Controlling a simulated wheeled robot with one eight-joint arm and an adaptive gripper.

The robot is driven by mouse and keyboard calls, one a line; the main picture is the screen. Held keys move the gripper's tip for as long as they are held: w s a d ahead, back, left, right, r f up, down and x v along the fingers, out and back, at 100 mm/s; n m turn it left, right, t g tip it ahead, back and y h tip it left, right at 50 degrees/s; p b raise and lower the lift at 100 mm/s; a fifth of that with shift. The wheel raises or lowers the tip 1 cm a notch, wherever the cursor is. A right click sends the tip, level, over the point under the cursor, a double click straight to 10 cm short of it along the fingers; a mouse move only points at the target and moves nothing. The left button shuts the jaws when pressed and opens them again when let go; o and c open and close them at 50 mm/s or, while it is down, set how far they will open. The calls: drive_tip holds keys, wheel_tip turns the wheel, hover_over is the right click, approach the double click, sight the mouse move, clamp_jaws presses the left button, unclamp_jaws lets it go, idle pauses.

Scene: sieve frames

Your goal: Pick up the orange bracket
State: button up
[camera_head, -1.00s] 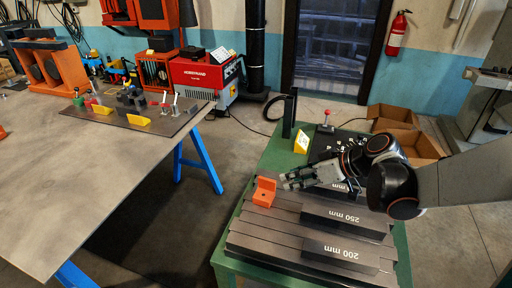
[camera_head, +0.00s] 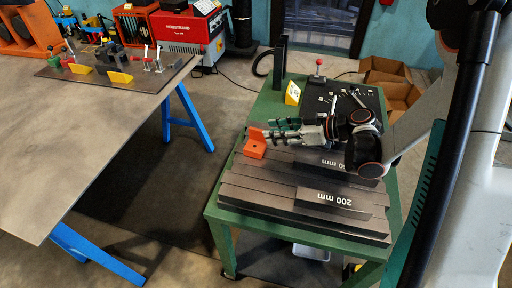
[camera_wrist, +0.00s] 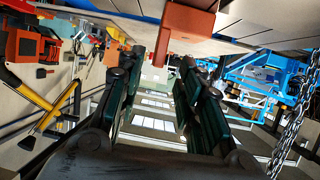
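The orange bracket (camera_head: 255,145) is an L-shaped piece on the left end of the dark steel bars (camera_head: 262,182) on the green table. My gripper (camera_head: 271,129) is open, stretched level and pointing left, with its fingertips just beside and above the bracket in the head view. In the wrist view the bracket (camera_wrist: 187,30) shows at the top, beyond the fingertips. My open gripper (camera_wrist: 161,58) has nothing between its two dark fingers there. Whether a finger touches the bracket I cannot tell.
The green table (camera_head: 226,208) also carries a black panel (camera_head: 335,98) with a red-knobbed lever, a yellow sign (camera_head: 292,93) and a dark upright post (camera_head: 280,62). A large grey worktable (camera_head: 75,130) stands left across a gap. Cardboard boxes (camera_head: 398,95) lie behind.

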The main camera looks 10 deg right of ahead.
sight(258, 130)
drive_tip(key=shift+b+x, duration=1.2)
drive_tip(key=shift+x, duration=2)
drive_tip(key=shift+w, duration=0.1)
clamp_jaws()
drive_tip(key=shift+r, duration=0.1)
